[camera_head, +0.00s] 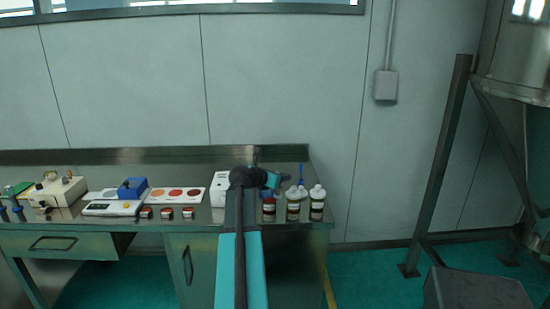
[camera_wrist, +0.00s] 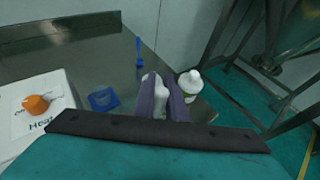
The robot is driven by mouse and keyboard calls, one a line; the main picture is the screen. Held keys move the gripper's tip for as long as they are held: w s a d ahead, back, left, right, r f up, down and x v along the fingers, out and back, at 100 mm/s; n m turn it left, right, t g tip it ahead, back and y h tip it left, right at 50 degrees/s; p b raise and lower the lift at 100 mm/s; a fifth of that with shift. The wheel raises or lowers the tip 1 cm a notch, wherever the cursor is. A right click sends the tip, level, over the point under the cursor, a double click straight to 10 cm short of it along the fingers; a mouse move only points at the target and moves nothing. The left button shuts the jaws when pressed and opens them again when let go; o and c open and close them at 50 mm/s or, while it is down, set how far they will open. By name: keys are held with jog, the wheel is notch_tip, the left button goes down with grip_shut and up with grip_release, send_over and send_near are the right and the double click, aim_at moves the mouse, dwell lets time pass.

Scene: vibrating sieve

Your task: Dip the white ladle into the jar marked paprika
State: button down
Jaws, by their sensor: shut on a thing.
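My gripper (camera_wrist: 162,98) is shut on a white object (camera_wrist: 160,108) that shows between its two purple-grey fingers. Most of this object is hidden, so I cannot tell whether it is the white ladle; no ladle shape stands out elsewhere. In the head view my gripper (camera_head: 271,182) is over the right part of the bench, at the left of the bottles. Small red-and-white jars (camera_head: 167,213) stand along the bench's front edge, left of my arm. Their labels are too small to read, so I cannot tell which is paprika.
White-capped bottles (camera_head: 317,203) stand at the bench's right end; one is close right of my fingers in the wrist view (camera_wrist: 190,83).

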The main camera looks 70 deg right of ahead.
jog(key=w+d+r+m+g+p, duration=0.1)
jog(key=w+d+p, duration=0.3)
jog(key=p, duration=0.7)
jog(key=shift+w+d+r, duration=0.35)
jog(key=shift+d+r, duration=0.1)
jog(key=shift+d, duration=0.1)
jog(key=shift+f, duration=0.25)
notch_tip(320, 180, down, 7)
jog(key=b, duration=0.4)
dwell(0.7)
jog(key=shift+f, duration=0.1)
dwell(0.9)
notch_tip(320, 180, up, 8)
jog(key=p, duration=0.5)
jog(key=shift+f, duration=0.15)
dwell(1.0)
